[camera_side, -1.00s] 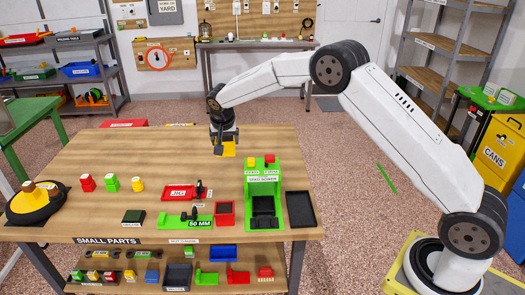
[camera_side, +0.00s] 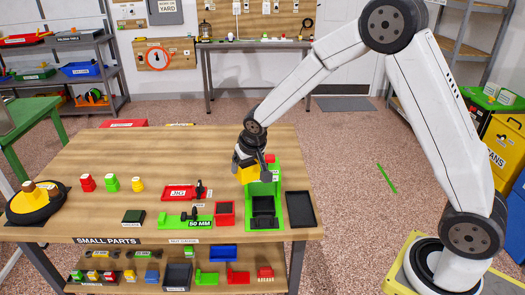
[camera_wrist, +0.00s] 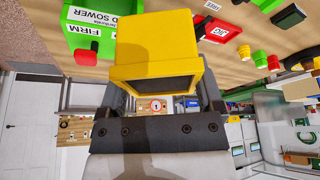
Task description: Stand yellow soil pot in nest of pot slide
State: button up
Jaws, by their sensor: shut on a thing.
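The yellow soil pot (camera_side: 246,175) is held in my gripper (camera_side: 243,160), above the table at the back left of the green seed sower (camera_side: 278,185). In the wrist view the yellow soil pot (camera_wrist: 155,40) fills the space between the fingers of my gripper (camera_wrist: 165,95), its dark underside or mouth facing the camera. The sower has a black slide part (camera_side: 264,206) low at its front, which I take for the pot slide; its nest is too small to make out. My gripper hides part of the sower's back in the side view. The pot looks clear of the slide.
A red open bin (camera_side: 225,214) stands left of the sower, and a black tray (camera_side: 301,209) lies right of it. A red jig (camera_side: 179,192) and a green 50 mm gauge (camera_side: 178,222) lie further left. The back left of the table is clear.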

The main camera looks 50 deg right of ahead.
jog(key=s+a+n+y, duration=0.1)
jog(key=s+n, duration=0.2)
jog(key=s, duration=0.8)
jog(key=shift+s+f, duration=0.25)
jog(key=shift+f, duration=0.15)
jog(key=shift+w, duration=0.1)
jog(key=w+d+m+h, duration=0.1)
jog(key=w+m, duration=0.1)
jog(key=w, duration=0.6)
jog(key=w+d+r+m+h, duration=0.1)
jog(key=w+d+m, duration=0.1)
jog(key=w, duration=0.5)
jog(key=w+d+r+m+g, duration=0.1)
jog(key=w+m, duration=0.3)
jog(key=w, duration=0.4)
jog(key=shift+w+d+h, duration=0.15)
jog(key=shift+w+h, duration=0.2)
jog(key=shift+h, duration=0.05)
notch_tip(320, 180, down, 14)
jog(key=shift+r, duration=0.1)
